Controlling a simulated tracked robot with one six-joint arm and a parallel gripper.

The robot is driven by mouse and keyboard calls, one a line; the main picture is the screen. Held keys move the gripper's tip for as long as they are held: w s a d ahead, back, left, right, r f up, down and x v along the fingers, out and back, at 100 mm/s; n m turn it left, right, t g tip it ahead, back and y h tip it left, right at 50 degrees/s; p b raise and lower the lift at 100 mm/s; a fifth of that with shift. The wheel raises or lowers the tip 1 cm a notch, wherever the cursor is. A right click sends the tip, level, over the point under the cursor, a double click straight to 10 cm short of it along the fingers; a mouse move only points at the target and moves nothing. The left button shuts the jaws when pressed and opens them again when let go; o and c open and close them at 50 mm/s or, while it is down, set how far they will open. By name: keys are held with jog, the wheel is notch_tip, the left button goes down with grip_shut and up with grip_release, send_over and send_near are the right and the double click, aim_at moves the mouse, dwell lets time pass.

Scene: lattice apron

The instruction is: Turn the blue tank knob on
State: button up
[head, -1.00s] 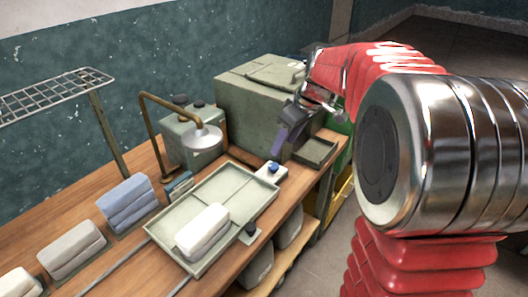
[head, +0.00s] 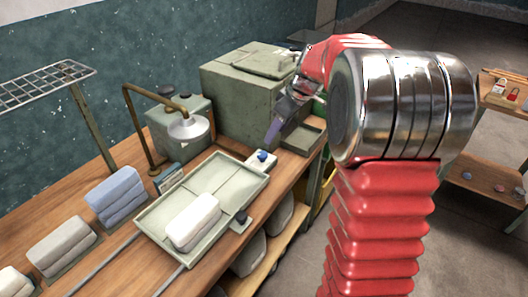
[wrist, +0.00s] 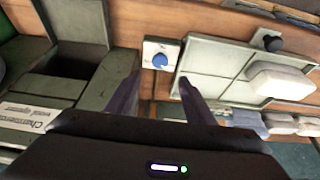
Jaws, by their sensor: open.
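The blue tank knob (head: 262,155) sits on a small pale plate at the far right corner of the tray on the bench. In the wrist view the blue knob (wrist: 160,60) shows on its white plate, with a pale mark on the knob. My gripper (head: 275,130) is above the bench near the knob. In the wrist view its two fingers (wrist: 160,76) are apart and empty, and the knob appears between and just beyond the tips. I cannot tell the exact gap to the knob.
A divided tray (head: 154,220) holds a pale folded cloth (head: 193,221). A black knob (head: 242,217) is at its front edge. A grey-green box (head: 240,105) stands behind my gripper.

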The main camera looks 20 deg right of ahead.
aim_at(263, 154)
jog(key=x, duration=1.1)
jog(key=shift+w+a+f, duration=0.15)
jog(key=shift+w+f, duration=0.05)
jog(key=shift+f, duration=0.15)
